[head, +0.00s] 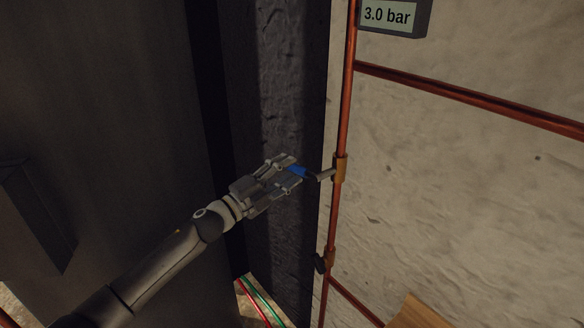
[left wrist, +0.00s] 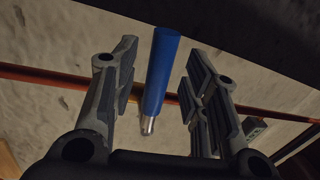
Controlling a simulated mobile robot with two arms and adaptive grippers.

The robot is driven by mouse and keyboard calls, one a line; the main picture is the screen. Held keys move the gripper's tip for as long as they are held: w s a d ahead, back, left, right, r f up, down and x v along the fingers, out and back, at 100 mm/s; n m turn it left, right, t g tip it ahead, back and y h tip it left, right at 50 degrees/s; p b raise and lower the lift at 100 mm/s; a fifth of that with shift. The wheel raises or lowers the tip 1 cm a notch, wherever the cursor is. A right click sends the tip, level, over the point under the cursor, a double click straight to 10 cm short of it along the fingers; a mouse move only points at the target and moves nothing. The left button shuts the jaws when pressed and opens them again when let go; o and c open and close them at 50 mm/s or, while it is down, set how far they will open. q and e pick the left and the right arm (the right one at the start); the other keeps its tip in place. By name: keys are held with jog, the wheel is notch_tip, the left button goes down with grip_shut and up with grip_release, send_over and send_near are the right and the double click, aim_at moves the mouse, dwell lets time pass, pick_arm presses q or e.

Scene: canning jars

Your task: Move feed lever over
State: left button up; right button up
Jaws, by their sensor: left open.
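The feed lever has a blue grip (head: 297,171) and a metal shank (head: 324,175) that joins a brass valve (head: 340,168) on the upright copper pipe. My left gripper (head: 292,167) is open, with its fingers around the blue grip. In the left wrist view the blue grip (left wrist: 162,70) stands between the two open fingers of the left gripper (left wrist: 163,80), with visible gaps on both sides. Its metal end shows below the blue part. My right gripper is not in view.
A grey gauge (head: 389,16) reads 3.0 bar at the top. A copper pipe (head: 460,95) branches right along the pale wall. A second, dark valve (head: 320,262) sits lower on the upright pipe. Red and green hoses (head: 262,303) lie below. A large dark panel (head: 120,120) fills the left.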

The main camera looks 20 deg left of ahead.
pick_arm(q)
jog(key=shift+v, duration=2.6)
